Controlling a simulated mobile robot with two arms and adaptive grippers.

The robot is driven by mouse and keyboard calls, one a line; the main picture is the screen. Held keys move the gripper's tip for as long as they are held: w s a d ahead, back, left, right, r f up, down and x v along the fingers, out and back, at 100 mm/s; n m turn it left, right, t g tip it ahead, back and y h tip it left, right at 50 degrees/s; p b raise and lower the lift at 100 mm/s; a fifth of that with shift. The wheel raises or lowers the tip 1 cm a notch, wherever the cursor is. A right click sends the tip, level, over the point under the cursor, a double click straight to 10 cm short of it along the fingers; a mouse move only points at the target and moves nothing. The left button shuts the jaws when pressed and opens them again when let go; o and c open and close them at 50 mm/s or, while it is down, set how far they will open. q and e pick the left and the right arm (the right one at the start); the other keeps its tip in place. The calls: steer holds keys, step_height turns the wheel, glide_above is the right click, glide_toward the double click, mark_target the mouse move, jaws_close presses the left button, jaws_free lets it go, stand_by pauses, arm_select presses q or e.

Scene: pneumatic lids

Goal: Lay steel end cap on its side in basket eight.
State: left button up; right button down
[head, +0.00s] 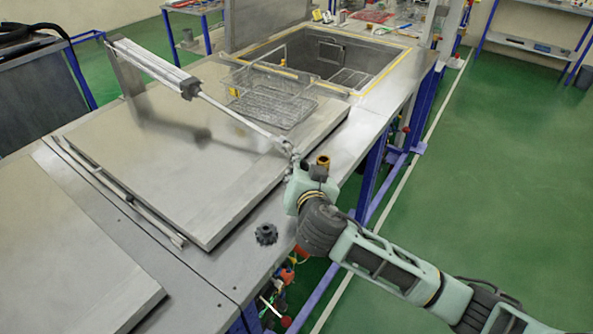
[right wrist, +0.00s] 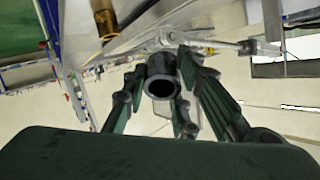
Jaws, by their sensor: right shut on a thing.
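My right gripper (head: 297,165) is over the front edge of the steel bench. In the right wrist view its green fingers (right wrist: 170,85) are closed around a dark grey hollow cylinder, which looks like the steel end cap (right wrist: 160,66). Its open round end faces the camera. In the head view the gripper mostly hides it. A wire basket (head: 279,108) with yellow tags rests farther back on the flat lid, beside the open tank; it looks empty. I cannot read a number on it. My left gripper is not in view.
A brass cylinder (head: 323,161) stands close beside the right gripper, also in the wrist view (right wrist: 103,18). A black knobbed part (head: 266,234) lies on the bench. A pneumatic cylinder (head: 155,68) and rod slant over the lid (head: 180,150). The open tank (head: 345,60) is behind.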

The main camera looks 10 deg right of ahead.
steer(key=shift+f, duration=0.35)
steer(key=shift+f+b, duration=0.3)
steer(key=shift+b, duration=0.1)
step_height(320, 180, down, 6)
steer(key=b, duration=0.4)
steer(key=shift+a+b, duration=0.1)
steer(key=shift+b, duration=0.2)
arm_select(q)
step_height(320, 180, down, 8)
steer(key=b, duration=0.2)
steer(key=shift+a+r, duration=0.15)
arm_select(e)
steer(key=shift+f, duration=1.05)
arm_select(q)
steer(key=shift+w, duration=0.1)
arm_select(e)
steer(key=c, duration=1.4)
jaws_free()
steer(key=shift+o, duration=0.2)
steer(key=shift+s, duration=0.15)
